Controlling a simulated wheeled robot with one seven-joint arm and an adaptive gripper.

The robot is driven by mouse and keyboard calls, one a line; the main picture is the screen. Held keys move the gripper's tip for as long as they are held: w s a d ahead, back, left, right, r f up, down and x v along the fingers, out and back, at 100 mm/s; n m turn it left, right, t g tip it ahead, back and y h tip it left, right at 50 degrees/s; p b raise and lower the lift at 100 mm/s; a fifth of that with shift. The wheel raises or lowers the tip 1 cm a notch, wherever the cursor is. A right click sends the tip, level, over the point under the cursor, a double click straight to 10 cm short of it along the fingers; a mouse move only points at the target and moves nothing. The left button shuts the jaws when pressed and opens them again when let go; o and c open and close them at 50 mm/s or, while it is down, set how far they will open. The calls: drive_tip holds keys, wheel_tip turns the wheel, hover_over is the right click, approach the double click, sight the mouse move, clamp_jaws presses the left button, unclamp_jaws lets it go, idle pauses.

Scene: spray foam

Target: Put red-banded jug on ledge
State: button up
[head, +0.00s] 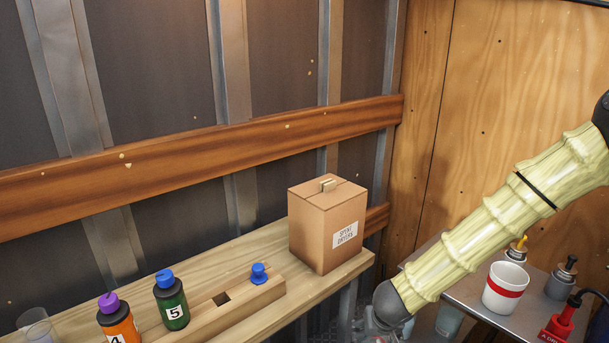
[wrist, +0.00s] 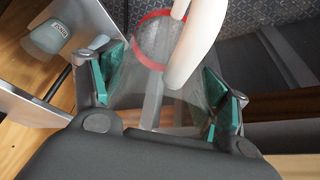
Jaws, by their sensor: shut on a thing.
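The red-banded jug (wrist: 153,75) has a clear body, a red ring at its rim and a white handle (wrist: 196,45). It sits between the teal pads of my gripper (wrist: 170,92) in the wrist view, and the gripper is shut on it. In the head view my arm comes down from the right, and its end hangs low, just right of the ledge. Only a blurred, clear part of the jug (head: 374,328) shows there, at the bottom edge. The ledge (head: 345,270) is a pale wooden shelf along the dark wall.
The ledge holds a cardboard box (head: 312,235), a wooden block with a blue knob (head: 235,308), a green bottle (head: 171,304), an orange bottle (head: 117,325) and a clear cup (head: 36,327). A metal shelf (head: 470,290) at right bears a white red-striped cup (head: 505,275) and small cans.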

drive_tip(key=s+f, duration=0.4)
drive_tip(key=f, duration=0.1)
drive_tip(key=shift+s+f, duration=0.2)
drive_tip(key=shift+s, duration=0.05)
drive_tip(key=shift+r, duration=0.1)
